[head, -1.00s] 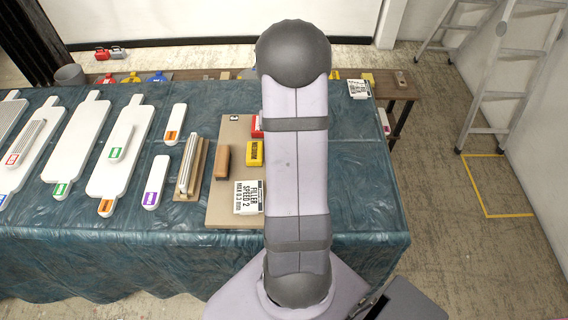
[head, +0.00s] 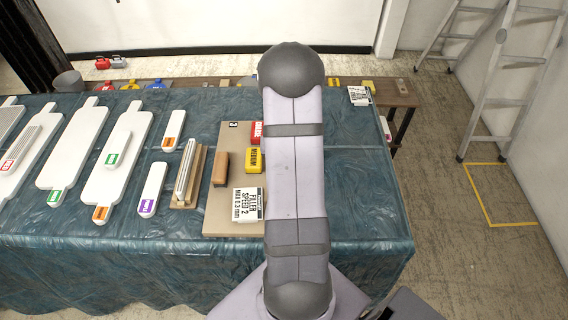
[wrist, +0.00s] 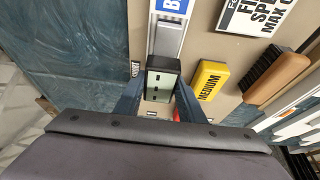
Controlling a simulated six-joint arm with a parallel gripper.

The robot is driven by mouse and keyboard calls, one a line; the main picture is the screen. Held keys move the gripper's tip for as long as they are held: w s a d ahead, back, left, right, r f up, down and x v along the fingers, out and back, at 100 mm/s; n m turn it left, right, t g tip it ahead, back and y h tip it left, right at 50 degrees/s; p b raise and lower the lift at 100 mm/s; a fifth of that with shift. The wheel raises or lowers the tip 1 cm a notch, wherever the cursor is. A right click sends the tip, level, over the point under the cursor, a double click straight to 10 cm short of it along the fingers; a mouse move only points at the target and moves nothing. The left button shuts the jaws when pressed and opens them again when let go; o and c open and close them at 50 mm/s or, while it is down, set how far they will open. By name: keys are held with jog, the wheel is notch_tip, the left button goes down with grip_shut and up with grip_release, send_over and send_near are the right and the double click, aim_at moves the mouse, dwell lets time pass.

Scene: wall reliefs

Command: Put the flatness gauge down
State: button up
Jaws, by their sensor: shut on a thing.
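My gripper (wrist: 160,92) shows in the wrist view with its two blue fingers on either side of a dark block with a pale face, which I take for the flatness gauge (wrist: 162,86). The gripper is shut on it. A silver bar with a blue label (wrist: 168,38) lies in line beyond the block; I cannot tell whether the two are one piece. Below them is the beige board (wrist: 205,40), also in the head view (head: 218,200). I cannot tell whether the gauge touches the board. In the head view my arm hides the gripper and gauge.
On the board are a yellow MEDIUM block (wrist: 209,80), a brown-handled brush (wrist: 275,76), a white FILLER card (head: 249,204) and a red block (head: 256,131). White paddle-shaped boards (head: 118,180) fill the table's left.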

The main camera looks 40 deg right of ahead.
jog(key=shift+f+b, duration=0.4)
jog(key=shift+f, duration=0.55)
jog(key=shift+f, duration=0.1)
jog(key=o, duration=1.2)
jog(key=shift+p+v, duration=1.6)
jog(key=shift+v, duration=4.55)
